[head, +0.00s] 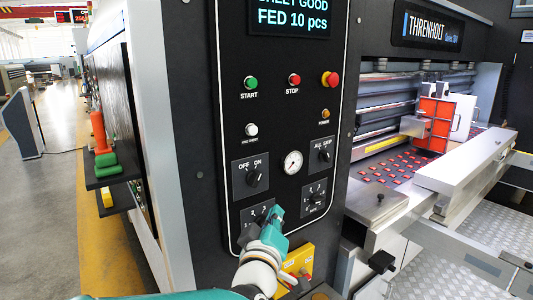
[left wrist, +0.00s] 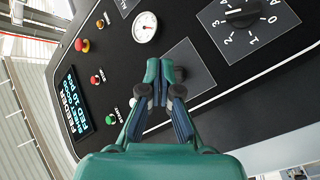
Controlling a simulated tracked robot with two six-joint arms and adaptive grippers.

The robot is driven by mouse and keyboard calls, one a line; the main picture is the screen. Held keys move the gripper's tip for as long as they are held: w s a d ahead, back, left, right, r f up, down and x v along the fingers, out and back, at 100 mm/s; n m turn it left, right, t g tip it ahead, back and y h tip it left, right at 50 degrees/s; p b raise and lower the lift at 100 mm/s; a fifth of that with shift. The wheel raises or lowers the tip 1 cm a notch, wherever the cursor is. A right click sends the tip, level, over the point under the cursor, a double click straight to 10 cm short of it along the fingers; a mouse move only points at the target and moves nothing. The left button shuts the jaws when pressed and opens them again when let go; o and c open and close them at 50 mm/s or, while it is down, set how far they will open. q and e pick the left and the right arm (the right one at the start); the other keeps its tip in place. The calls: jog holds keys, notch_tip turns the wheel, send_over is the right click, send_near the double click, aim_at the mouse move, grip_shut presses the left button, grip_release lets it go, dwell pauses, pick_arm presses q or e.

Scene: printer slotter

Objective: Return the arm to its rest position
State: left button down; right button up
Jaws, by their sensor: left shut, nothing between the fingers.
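My left gripper (head: 277,215) is in front of the lower part of the black control panel (head: 285,110), by the lower left selector plate (head: 252,222). In the left wrist view its two teal fingertips (left wrist: 160,70) meet, and nothing shows between them. Behind them is a grey plate (left wrist: 195,68), partly hidden by the fingers; I cannot tell whether they touch it. A numbered black knob (left wrist: 243,17) is up and to the right of the fingertips. My right gripper is in neither view.
The panel carries a green start button (head: 250,83), a red stop button (head: 295,80), a gauge (head: 292,162) and an OFF/ON knob (head: 254,180). A yellow box (head: 298,260) is close beside my left wrist. A metal rail (head: 465,160) juts out at the right. Open floor (head: 60,220) is at the left.

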pick_arm(q)
jog(key=a+f+m+g, duration=0.1)
jog(key=a+f+g, duration=0.15)
jog(key=f, duration=0.75)
jog(key=a+f+m+g, duration=0.1)
jog(key=a+f+g, duration=0.15)
jog(key=f, duration=0.85)
jog(key=s+a+f+m+g, duration=0.1)
jog(key=s+a+f+g, duration=0.2)
jog(key=f, duration=0.5)
jog(key=s+a+f+m+g, duration=0.1)
jog(key=s+a+f+g, duration=0.1)
jog(key=s+f, duration=0.5)
jog(key=s+a+f+g, duration=0.2)
jog(key=s+f+g, duration=0.1)
jog(key=s+f, duration=0.5)
jog(key=s+a+f+g, duration=0.2)
jog(key=s+f+g, duration=0.2)
jog(key=s+f, duration=0.4)
jog(key=s, duration=0.4)
jog(key=shift+m, duration=0.3)
